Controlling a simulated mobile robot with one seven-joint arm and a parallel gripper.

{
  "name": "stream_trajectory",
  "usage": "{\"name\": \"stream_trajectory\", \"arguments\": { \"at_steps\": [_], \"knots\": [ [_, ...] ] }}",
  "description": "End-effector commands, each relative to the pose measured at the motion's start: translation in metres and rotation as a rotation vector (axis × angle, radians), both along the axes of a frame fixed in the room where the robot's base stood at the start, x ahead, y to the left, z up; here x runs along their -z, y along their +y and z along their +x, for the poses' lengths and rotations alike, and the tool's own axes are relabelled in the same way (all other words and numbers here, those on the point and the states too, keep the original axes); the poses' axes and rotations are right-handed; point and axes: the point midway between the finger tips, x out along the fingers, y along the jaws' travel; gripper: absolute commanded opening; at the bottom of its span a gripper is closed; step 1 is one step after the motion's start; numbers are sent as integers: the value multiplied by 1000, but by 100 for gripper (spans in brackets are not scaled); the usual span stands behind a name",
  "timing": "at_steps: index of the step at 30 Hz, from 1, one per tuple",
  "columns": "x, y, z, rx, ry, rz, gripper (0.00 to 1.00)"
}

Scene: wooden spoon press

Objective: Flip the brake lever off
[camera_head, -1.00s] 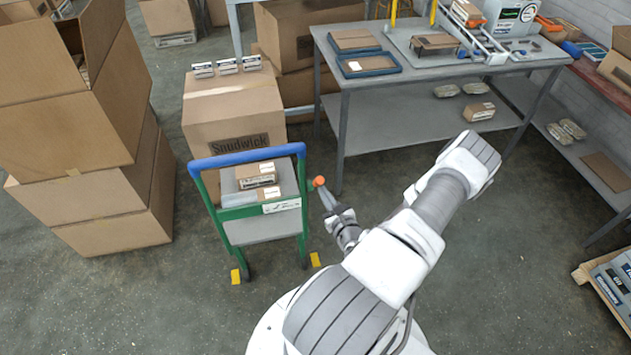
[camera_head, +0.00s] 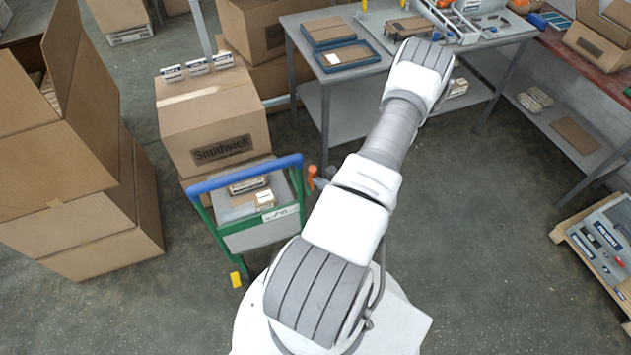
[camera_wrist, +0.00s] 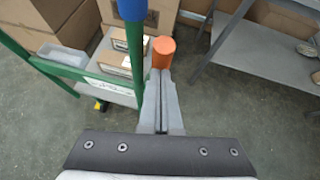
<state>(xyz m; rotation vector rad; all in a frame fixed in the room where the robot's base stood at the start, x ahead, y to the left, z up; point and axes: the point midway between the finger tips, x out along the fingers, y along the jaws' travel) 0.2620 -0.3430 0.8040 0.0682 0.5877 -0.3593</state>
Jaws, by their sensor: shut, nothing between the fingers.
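The green cart (camera_head: 262,238) with a blue push handle (camera_head: 243,174) stands in front of my base. Its brake lever has an orange knob (camera_head: 311,172) by the right upright. In the wrist view the orange knob (camera_wrist: 163,51) shows just beyond the tips of my gripper (camera_wrist: 161,76), right of the blue and green upright. My gripper is shut and empty. Its tips are at or very near the knob; I cannot tell if they touch. The lever's stem is hidden behind the fingers. In the head view my arm hides most of my gripper.
Small boxes (camera_head: 264,198) lie on the cart. A large carton (camera_head: 214,125) stands behind it and stacked cartons (camera_head: 100,225) stand to the left. A grey workbench (camera_head: 324,82) is behind my arm. The floor to the right is open.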

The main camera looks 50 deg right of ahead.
Motion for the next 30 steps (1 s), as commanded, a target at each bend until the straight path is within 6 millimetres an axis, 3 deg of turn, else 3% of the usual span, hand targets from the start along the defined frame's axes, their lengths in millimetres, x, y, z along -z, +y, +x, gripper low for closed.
{"name": "stream_trajectory", "arguments": {
  "at_steps": [30],
  "knots": [
    [-6, -8, 5, -1, -3, -3, 0]
  ]
}}
